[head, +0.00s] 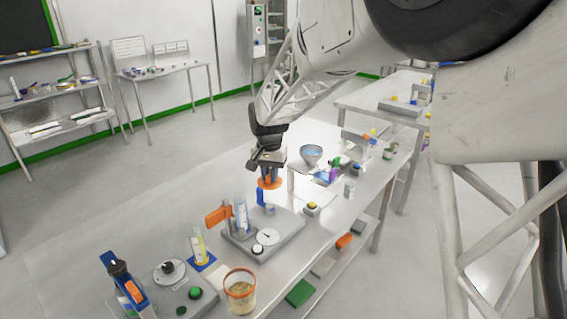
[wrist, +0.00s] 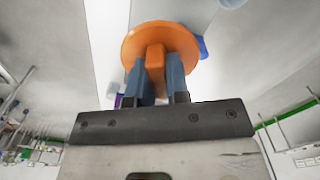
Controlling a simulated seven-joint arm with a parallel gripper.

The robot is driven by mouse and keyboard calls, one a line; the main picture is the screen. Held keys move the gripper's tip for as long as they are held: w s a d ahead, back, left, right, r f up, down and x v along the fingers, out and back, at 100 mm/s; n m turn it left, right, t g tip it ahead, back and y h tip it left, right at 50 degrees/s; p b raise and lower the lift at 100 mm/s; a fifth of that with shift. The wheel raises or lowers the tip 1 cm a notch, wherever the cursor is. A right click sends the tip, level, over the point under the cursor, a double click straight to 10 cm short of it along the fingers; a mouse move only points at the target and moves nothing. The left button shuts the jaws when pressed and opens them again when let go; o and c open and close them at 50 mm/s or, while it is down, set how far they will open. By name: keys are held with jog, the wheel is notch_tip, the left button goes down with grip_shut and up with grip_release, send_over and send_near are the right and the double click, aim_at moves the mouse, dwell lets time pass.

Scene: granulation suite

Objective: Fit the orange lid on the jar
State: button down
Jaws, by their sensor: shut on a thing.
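My gripper (head: 269,172) is shut on the orange lid (head: 270,183) and holds it in the air above the table, over the back of a grey device. In the wrist view the lid (wrist: 160,40) is a flat orange disc with an upright grip block, and the blue fingers of my gripper (wrist: 161,75) clasp that block. The jar (head: 240,291) stands at the front of the table, a clear vessel with an orange rim and tan contents. It is open at the top.
A grey device (head: 284,243) with an orange-handled part and a tube stands between lid and jar. A yellow-filled cylinder (head: 198,246) and a blue dispenser (head: 128,287) stand left of the jar. A grey funnel (head: 311,156) stands farther back. The table's left side (head: 120,225) is bare.

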jog(key=s+a+f+m, duration=0.1)
jog(key=s+a, duration=0.2)
jog(key=s, duration=0.3)
jog(key=s+a+f+m, duration=0.1)
jog(key=s+a+f, duration=0.1)
jog(key=s+a, duration=0.3)
jog(key=m, duration=0.3)
send_near(238, 272)
jog(key=s+r, duration=0.1)
jog(key=s, duration=0.3)
jog(key=shift+w+d+r, duration=0.1)
jog(key=shift+w+d, duration=0.15)
jog(key=shift+d, duration=0.05)
jog(key=shift+f, duration=0.2)
jog(key=shift+f, duration=2.2)
jog(key=shift+f, duration=1.05)
jog(key=c, duration=1)
grip_release()
jog(key=shift+r, duration=0.1)
jog(key=shift+r, duration=3.85)
